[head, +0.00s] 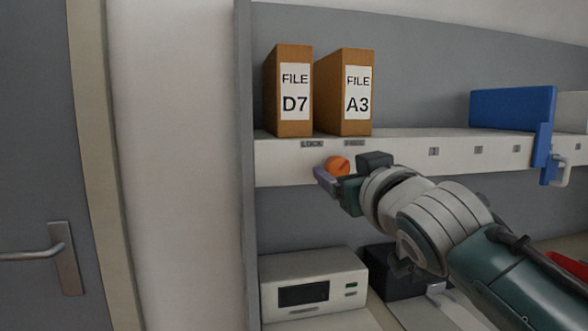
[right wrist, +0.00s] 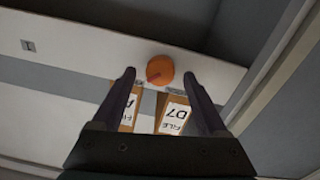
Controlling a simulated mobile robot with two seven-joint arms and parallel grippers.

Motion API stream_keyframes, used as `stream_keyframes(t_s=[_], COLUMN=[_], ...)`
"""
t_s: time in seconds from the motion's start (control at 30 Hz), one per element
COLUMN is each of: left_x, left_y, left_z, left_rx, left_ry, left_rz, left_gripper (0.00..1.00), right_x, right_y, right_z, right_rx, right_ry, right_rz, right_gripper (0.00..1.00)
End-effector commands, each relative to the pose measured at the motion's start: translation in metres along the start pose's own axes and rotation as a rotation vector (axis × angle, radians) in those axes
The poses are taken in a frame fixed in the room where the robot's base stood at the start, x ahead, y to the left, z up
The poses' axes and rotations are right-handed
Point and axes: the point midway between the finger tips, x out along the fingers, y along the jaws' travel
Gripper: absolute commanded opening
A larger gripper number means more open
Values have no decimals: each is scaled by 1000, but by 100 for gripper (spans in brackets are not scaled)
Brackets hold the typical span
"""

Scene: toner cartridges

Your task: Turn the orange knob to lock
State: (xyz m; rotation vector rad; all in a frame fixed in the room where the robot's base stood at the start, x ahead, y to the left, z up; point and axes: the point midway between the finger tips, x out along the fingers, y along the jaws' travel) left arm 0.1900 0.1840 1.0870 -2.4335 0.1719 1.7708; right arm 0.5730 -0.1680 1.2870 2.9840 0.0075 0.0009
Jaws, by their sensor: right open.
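The orange knob (head: 338,165) sits on the white front edge of the shelf, below a LOCK label (head: 312,144) and a second, partly readable label (head: 355,143). My right gripper (head: 328,182) is at the knob in the head view and partly covers its lower side. In the right wrist view the knob (right wrist: 160,70) lies ahead, between and beyond the two open fingertips (right wrist: 160,78), with a red pointer mark on it. The fingers appear apart from the knob. My left gripper is in neither view.
Brown file boxes D7 (head: 289,92) and A3 (head: 345,92) stand on the shelf above the knob. A blue box (head: 511,108) stands farther right. A white device (head: 314,285) sits below. A door (head: 35,150) is at the left.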

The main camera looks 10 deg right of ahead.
Motion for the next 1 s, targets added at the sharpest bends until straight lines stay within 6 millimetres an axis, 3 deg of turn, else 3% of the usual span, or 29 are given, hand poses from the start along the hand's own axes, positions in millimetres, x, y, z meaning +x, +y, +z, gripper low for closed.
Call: stream_keyframes(t_s=[0.4,1.0], left_x=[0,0], left_y=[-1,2], left_z=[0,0], left_rx=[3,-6], left_ry=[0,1], left_rz=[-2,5], left_gripper=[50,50], right_x=[7,7], right_y=[0,0], right_z=[0,0], right_rx=[1,0], right_ry=[1,0], right_rz=[-1,-1], right_gripper=[76,10])
